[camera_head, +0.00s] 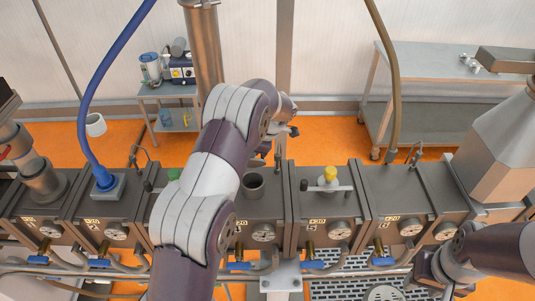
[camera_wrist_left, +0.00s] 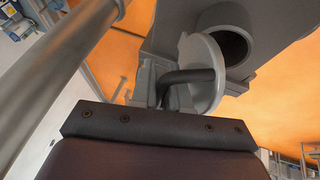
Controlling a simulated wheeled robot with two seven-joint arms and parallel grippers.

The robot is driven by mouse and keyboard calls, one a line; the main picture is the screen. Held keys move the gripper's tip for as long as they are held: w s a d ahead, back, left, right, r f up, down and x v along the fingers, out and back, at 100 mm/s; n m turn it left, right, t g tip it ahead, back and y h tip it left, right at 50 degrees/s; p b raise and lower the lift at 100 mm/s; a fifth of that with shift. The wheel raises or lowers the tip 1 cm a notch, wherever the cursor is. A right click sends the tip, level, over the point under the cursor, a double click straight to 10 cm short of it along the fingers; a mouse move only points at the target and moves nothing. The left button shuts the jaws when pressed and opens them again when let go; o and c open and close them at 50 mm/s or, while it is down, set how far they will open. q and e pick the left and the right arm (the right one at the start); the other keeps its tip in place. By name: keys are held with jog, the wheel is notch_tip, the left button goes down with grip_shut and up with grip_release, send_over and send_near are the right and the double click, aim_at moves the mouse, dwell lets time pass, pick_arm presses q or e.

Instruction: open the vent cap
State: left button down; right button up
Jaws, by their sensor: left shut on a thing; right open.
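The vent cap (camera_wrist_left: 206,70) is a grey round disc in the left wrist view. It stands tilted up beside a round dark pipe opening (camera_wrist_left: 226,42). A black bent handle (camera_wrist_left: 188,76) runs from the cap toward my left gripper (camera_wrist_left: 160,92), which is shut on it. An open-topped vent pipe (camera_head: 253,184) shows just right of this arm. My right gripper (camera_head: 428,272) is open and empty at the lower right, in front of the machine row.
A row of grey machine blocks (camera_head: 400,190) crosses the middle. A yellow-topped valve (camera_head: 330,176) stands right of the vent pipe. A blue hose (camera_head: 84,120), a brown hose (camera_head: 394,90) and a steel column (camera_head: 204,50) rise nearby. Blue-handled taps (camera_head: 314,265) line the front.

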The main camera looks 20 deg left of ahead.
pick_arm(q)
jog(key=shift+w+a+f+m+g+h, duration=0.15)
jog(key=shift+w+f+g+h, duration=0.15)
jog(key=shift+w+g, duration=0.35)
jog(key=shift+w+a+f+m+g+h, duration=0.2)
jog(key=shift+w+g+h, duration=0.15)
jog(key=shift+g, duration=0.45)
jog(key=shift+w+a+f+m+g+h, duration=0.2)
jog(key=shift+w+g+h, duration=0.25)
jog(key=shift+g, duration=0.3)
